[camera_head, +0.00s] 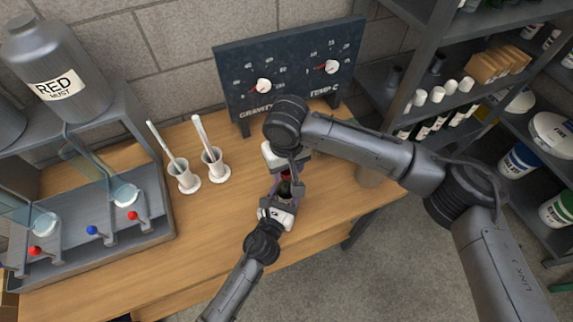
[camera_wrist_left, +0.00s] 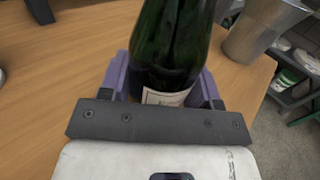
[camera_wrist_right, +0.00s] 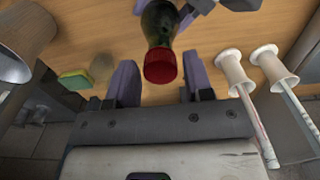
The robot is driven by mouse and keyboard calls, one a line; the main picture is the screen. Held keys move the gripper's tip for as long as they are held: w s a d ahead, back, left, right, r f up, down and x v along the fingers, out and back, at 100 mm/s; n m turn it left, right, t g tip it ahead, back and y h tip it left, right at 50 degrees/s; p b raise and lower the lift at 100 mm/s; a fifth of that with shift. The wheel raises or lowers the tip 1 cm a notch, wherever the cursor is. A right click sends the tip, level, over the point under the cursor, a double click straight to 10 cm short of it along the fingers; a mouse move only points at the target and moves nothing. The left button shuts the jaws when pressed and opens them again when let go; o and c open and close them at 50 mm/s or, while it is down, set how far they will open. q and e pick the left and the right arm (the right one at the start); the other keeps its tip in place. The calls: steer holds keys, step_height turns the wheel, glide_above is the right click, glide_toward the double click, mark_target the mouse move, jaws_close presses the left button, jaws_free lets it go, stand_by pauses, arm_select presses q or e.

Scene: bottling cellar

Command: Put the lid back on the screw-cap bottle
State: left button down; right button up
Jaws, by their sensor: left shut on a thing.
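The dark green screw-cap bottle (camera_wrist_left: 170,50) with a pale label stands between the purple fingers of my left gripper (camera_wrist_left: 162,75), which is shut on it. In the head view the bottle (camera_head: 285,188) is mostly hidden between my two grippers. A red lid (camera_wrist_right: 160,66) shows at the end of the bottle's neck (camera_wrist_right: 157,24) in the right wrist view; I cannot tell whether it is fully seated. My right gripper (camera_wrist_right: 160,85) is open, its fingers on either side of the lid and apart from it.
Two white cylinders (camera_head: 186,180) (camera_head: 216,167) with rods stand left of the grippers. A gauge board (camera_head: 290,75) is behind. A metal cup (camera_wrist_left: 263,30) and a sponge (camera_wrist_right: 74,80) are nearby. A grey rack (camera_head: 150,205) fills the left; shelves (camera_head: 420,85) stand right. The bench front is clear.

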steer(key=c, duration=0.8)
steer(key=o, duration=1.1)
step_height(320, 180, up, 12)
steer(key=shift+r, duration=0.1)
arm_select(q)
steer(key=shift+c, duration=1.2)
jaws_free()
steer(key=shift+s+a, duration=0.15)
steer(key=shift+s, duration=0.3)
steer(key=v, duration=1.3)
arm_select(e)
steer(key=shift+r, duration=0.2)
